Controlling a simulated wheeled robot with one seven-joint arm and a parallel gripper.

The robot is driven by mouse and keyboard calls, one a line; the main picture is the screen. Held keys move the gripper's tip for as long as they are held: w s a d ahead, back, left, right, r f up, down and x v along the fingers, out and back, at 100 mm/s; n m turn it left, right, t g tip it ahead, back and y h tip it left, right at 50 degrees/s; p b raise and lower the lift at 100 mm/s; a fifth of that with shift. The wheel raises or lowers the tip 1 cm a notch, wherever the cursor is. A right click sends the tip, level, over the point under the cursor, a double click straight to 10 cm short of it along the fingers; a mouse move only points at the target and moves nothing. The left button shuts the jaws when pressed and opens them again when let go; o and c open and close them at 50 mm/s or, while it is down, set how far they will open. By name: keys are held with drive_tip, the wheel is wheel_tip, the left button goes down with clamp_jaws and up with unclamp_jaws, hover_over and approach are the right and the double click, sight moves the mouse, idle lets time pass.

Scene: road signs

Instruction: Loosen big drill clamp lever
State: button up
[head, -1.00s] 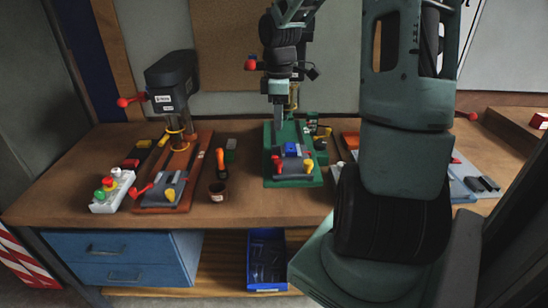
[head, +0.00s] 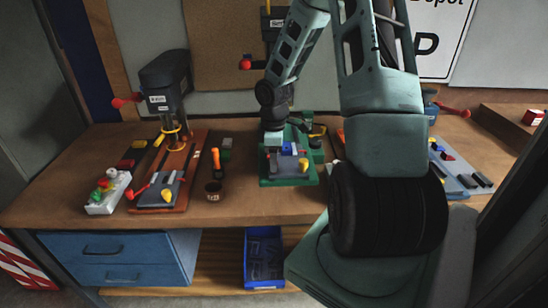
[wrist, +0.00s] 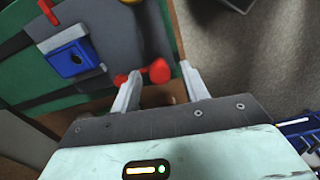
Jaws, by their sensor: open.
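The green-based drill (head: 265,178) stands in the middle of the bench, with a grey clamp vise (head: 288,167) on its base. In the wrist view the red clamp lever (wrist: 157,72) with its rounded knob shows at the vise's edge. My gripper (wrist: 158,72) is open, one pale finger on each side of the lever; I cannot tell whether either finger touches it. A blue block (wrist: 72,58) sits on the vise. In the head view my gripper (head: 273,140) is low over the green base, and its fingers are hidden.
An orange-based drill (head: 160,208) with its own vise stands at left, beside a white button box (head: 108,192). A blue-grey base (head: 460,180) is at right, partly behind my arm. A blue bin (head: 263,258) sits below.

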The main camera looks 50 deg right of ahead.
clamp_jaws()
drive_tip(key=shift+w+a+m, duration=0.1)
drive_tip(key=shift+m, duration=0.2)
drive_tip(key=w+m, duration=0.1)
drive_tip(key=m, duration=0.1)
drive_tip(key=w+a+m+b, duration=0.1)
drive_tip(key=m, duration=0.1)
drive_tip(key=shift+a, duration=0.2)
drive_tip(key=shift+w+a+m+b, duration=0.2)
drive_tip(key=shift+w+m, duration=0.3)
drive_tip(key=shift+m, duration=0.35)
drive_tip(key=shift+w+a+m+b, duration=0.1)
drive_tip(key=shift+w+m+b, duration=0.1)
drive_tip(key=shift+w+m, duration=0.45)
drive_tip(key=shift+s+m, duration=0.15)
drive_tip(key=shift+m, duration=0.25)
unclamp_jaws()
